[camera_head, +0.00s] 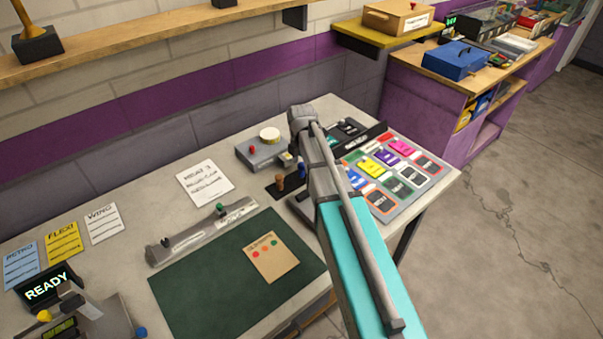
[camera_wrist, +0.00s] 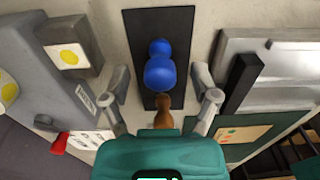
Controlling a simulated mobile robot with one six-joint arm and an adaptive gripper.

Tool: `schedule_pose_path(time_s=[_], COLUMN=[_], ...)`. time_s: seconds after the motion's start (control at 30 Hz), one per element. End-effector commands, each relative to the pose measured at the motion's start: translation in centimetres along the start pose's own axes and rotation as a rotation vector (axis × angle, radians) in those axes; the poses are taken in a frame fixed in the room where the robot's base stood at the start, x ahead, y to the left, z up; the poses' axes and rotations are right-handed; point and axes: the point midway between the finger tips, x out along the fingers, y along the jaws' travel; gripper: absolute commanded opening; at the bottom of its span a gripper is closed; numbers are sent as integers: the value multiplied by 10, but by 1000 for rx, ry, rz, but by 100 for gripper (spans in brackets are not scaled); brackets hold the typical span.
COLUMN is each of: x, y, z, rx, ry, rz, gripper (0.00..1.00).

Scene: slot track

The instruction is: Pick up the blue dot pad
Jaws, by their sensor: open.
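The blue dot pad appears to be the blue, knob-topped piece (camera_wrist: 160,67) standing on a narrow black tray (camera_wrist: 181,27) in the wrist view. Its dotting face is hidden. It also shows as a small blue spot (camera_head: 301,170) beside my arm in the head view. My gripper (camera_wrist: 162,84) is open, with one finger on each side of the tray. The blue piece lies between and slightly beyond the fingertips, with no clear contact. A brown knobbed piece (camera_wrist: 163,112) stands on the same tray, nearer my palm. My arm hides most of the gripper in the head view.
A grey box with a red knob (camera_head: 262,152) stands behind the tray. A small block with a yellow dot (camera_wrist: 68,55) is at left in the wrist view. A long grey fixture (camera_head: 200,235) and dark green mat (camera_head: 205,290) lie left. Colourful cards (camera_head: 385,157) lie right.

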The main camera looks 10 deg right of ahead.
Motion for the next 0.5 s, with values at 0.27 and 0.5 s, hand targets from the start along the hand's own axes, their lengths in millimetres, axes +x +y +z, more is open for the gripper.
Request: schedule_pose_path(time_s=[0.27, 0.5], x=[0, 0], y=[0, 0], z=[0, 0], rx=[0, 0], ry=[0, 0], rz=[0, 0], gripper=[78, 63])
